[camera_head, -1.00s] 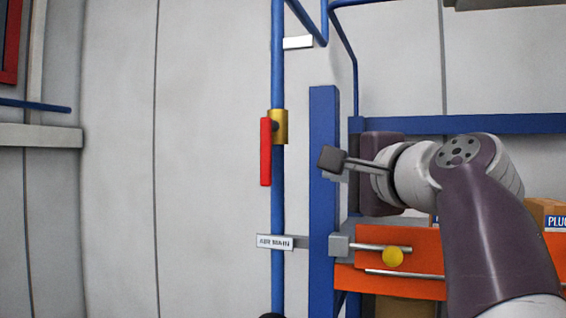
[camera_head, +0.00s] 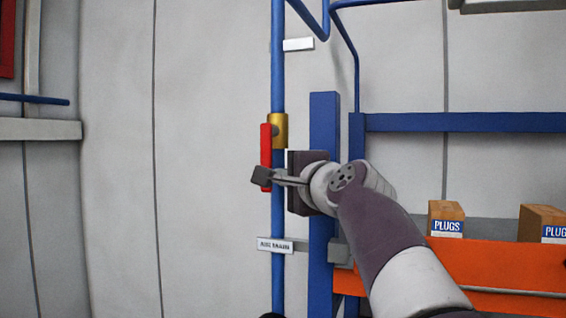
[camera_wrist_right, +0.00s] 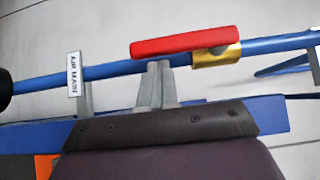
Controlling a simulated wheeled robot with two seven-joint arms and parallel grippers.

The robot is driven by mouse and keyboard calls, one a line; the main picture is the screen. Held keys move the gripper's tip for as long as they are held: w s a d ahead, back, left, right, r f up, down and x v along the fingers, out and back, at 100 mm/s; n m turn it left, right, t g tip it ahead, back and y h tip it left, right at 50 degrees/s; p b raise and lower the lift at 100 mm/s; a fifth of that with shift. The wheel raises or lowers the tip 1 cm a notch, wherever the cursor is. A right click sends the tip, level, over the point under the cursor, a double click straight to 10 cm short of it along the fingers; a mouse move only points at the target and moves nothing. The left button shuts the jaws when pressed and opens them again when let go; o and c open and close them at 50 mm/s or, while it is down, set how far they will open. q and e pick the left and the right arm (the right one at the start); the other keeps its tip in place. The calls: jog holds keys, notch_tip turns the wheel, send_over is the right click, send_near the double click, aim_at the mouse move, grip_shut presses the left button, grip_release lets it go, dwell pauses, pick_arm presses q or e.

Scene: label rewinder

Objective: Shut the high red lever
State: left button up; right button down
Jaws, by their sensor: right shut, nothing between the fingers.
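The red lever (camera_head: 266,150) hangs down alongside the blue vertical pipe, from a brass valve body (camera_head: 279,130) in the head view. My right gripper (camera_head: 260,178) is shut and empty, its fingertips at the lower end of the lever. In the right wrist view the red lever (camera_wrist_right: 185,42) runs along the blue pipe, with the brass valve (camera_wrist_right: 216,56) at its right. The shut fingers (camera_wrist_right: 158,70) reach up to just below the lever there. I cannot tell whether they touch it. My left gripper is not in view.
An "AIR MAIN" label (camera_head: 275,245) is on the pipe below the lever. A blue upright post (camera_head: 323,115) stands right of the pipe. Boxes marked "PLUGS" (camera_head: 446,217) stand on an orange-fronted shelf (camera_head: 500,264) at right. Bare wall lies left of the pipe.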

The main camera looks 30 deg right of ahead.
jog(key=shift+w+a, duration=0.2)
jog(key=shift+a, duration=0.1)
jog(key=shift+d+f, duration=0.1)
jog(key=shift+d, duration=0.05)
